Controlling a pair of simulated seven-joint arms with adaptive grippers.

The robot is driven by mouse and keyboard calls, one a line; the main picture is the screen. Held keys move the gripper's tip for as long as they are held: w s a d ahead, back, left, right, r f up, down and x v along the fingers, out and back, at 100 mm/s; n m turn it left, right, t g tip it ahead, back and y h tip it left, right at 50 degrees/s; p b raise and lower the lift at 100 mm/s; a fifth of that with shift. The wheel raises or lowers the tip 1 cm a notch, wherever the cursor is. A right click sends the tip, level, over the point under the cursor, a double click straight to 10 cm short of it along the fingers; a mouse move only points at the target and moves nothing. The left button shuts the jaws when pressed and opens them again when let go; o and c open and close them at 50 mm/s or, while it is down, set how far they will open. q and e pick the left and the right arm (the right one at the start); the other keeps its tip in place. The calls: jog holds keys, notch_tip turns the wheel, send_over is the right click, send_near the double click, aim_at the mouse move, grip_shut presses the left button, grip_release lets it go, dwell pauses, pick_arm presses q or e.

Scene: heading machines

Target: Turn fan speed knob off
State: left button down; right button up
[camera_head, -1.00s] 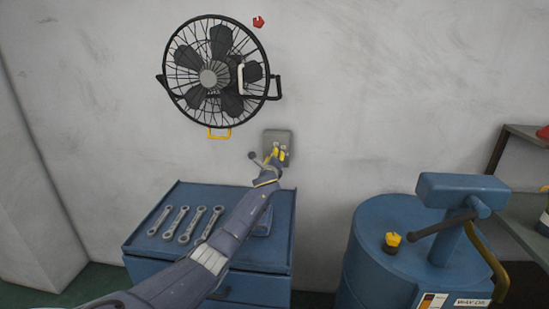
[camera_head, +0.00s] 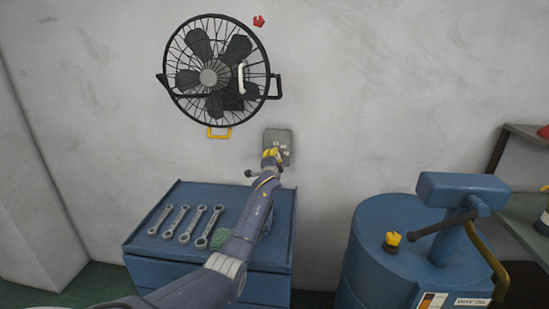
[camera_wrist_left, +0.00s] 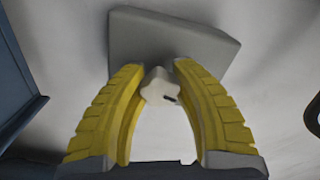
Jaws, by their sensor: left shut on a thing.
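A grey control box (camera_head: 281,137) is on the wall below and right of the fan (camera_head: 209,76). My left gripper (camera_head: 271,155) is at the box's lower left face, in front of it. In the left wrist view, a pale lobed knob (camera_wrist_left: 160,86) with a dark mark stands on the grey box (camera_wrist_left: 172,38). The yellow fingertips of my left gripper (camera_wrist_left: 161,82) are closed in on both sides of the knob and grip it. In the head view my gripper covers the knob. My right gripper is not in view.
A blue tool cabinet (camera_head: 140,240) with several wrenches (camera_head: 183,225) on top stands below the box, under my left arm. A blue barrel (camera_head: 366,268) with a pump stands to the right. The wall around the box is clear.

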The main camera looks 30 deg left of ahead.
pick_arm(q)
jog(key=shift+f+n, duration=0.1)
jog(key=shift+n, duration=1.5)
jog(key=c, duration=0.9)
grip_release()
jog(key=shift+v, duration=6)
